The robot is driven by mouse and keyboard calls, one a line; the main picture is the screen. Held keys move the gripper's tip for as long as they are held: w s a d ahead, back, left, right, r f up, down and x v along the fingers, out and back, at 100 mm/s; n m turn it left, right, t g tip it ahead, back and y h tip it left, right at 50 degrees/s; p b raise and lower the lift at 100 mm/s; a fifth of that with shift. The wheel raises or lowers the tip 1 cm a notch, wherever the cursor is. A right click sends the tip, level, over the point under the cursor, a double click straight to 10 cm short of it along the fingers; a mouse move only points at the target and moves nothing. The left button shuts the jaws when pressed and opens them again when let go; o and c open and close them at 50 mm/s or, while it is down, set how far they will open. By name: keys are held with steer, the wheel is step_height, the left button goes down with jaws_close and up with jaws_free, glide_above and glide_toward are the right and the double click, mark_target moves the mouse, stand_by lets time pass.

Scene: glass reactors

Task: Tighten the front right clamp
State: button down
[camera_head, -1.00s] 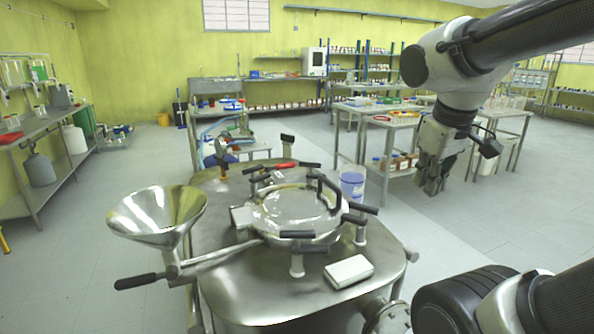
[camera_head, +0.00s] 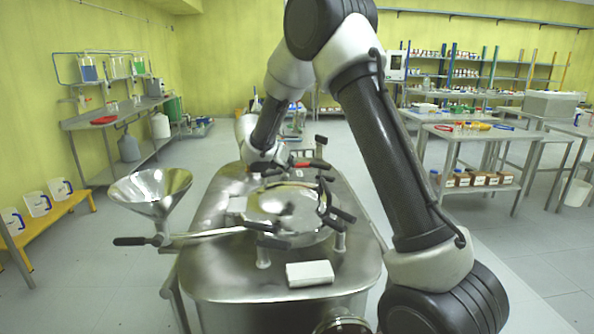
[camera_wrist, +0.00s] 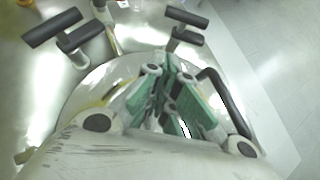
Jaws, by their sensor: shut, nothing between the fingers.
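The reactor's round metal lid (camera_head: 285,203) has several black-handled clamps around its rim. The front right clamp (camera_head: 342,215) shows its black handle at the lid's right front; another clamp (camera_head: 273,242) is at the front left. My gripper (camera_wrist: 172,72) is shut and empty above the lid in the wrist view, with green finger pads. In the head view it is largely hidden at the lid's far side. Two black clamp handles show ahead of it in the wrist view, one left (camera_wrist: 62,32) and one right (camera_wrist: 180,28); I cannot tell which clamps these are.
A curved black lid handle (camera_wrist: 225,98) arches close to the right of my fingers. A metal funnel (camera_head: 150,190) stands left of the reactor table, with a black-gripped lever (camera_head: 135,241) below it. A white box (camera_head: 310,273) lies at the front.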

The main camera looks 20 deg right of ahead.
steer(key=shift+w+d+f, duration=0.1)
steer(key=shift+w+f, duration=0.1)
steer(key=shift+f, duration=0.15)
steer(key=x, duration=0.9)
steer(key=shift+w+d+f, duration=0.15)
steer(key=shift+d+f, duration=0.05)
steer(key=shift+f, duration=0.05)
steer(key=shift+w+d+r, duration=0.25)
steer(key=shift+w+d, duration=0.1)
steer(key=shift+d, duration=0.1)
steer(key=shift+w+d+r, duration=0.2)
steer(key=shift+w+d, duration=0.15)
steer(key=shift+d, duration=0.15)
steer(key=shift+w+d+r, duration=0.1)
steer(key=shift+w+d, duration=0.3)
steer(key=shift+d, duration=0.1)
steer(key=shift+w+m, duration=0.2)
steer(key=shift+m, duration=0.1)
